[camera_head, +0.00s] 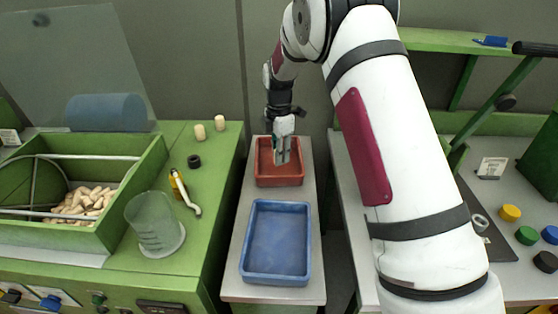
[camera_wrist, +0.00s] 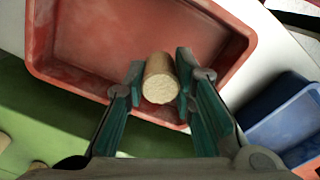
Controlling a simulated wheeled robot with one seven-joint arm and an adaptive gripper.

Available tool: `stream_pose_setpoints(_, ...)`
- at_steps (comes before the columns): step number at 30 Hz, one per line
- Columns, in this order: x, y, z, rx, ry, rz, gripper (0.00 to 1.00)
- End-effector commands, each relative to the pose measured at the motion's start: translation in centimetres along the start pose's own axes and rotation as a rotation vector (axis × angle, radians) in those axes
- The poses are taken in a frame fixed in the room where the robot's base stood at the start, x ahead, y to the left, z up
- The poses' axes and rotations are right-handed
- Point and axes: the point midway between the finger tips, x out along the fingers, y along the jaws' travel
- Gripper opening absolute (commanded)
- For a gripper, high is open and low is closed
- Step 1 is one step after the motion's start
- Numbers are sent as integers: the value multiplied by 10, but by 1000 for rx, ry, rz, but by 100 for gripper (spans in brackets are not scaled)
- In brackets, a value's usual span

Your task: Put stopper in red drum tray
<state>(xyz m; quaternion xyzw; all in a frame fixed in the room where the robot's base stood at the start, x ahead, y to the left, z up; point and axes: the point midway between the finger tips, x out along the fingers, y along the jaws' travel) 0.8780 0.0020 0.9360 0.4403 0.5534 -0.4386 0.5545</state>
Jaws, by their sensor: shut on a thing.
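A cork stopper (camera_wrist: 160,82) is held between the two fingers of my gripper (camera_wrist: 160,88), its round end toward the wrist camera. In the head view my gripper (camera_head: 283,158) hangs over the red tray (camera_head: 279,181), and the stopper cannot be made out there. In the wrist view the red tray (camera_wrist: 90,50) lies beneath the stopper, which is over the part of the tray near its rim. How high the stopper is above the tray floor is hard to tell.
A blue tray (camera_head: 276,243) stands in front of the red one on the same narrow table (camera_head: 236,270). On the green bench at left are two loose stoppers (camera_head: 200,132), a clear beaker (camera_head: 154,226) and a bin of several stoppers (camera_head: 84,201). Both trays look empty.

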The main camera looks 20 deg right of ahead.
Motion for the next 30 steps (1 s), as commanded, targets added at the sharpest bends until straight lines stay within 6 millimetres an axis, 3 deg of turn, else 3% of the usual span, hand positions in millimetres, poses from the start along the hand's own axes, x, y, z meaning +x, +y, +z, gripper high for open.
stream_pose_setpoints(6, 28, -1, -1, -2, 0, -2, 14)
stream_pose_setpoints(18, 34, 0, 0, -1, 0, -1, 14)
stream_pose_setpoints(19, 33, 0, 0, -1, 0, 0, 31)
stream_pose_setpoints(21, 33, 0, 0, -1, 0, 0, 44)
stream_pose_setpoints(30, 32, 0, 0, 0, 0, 0, 44)
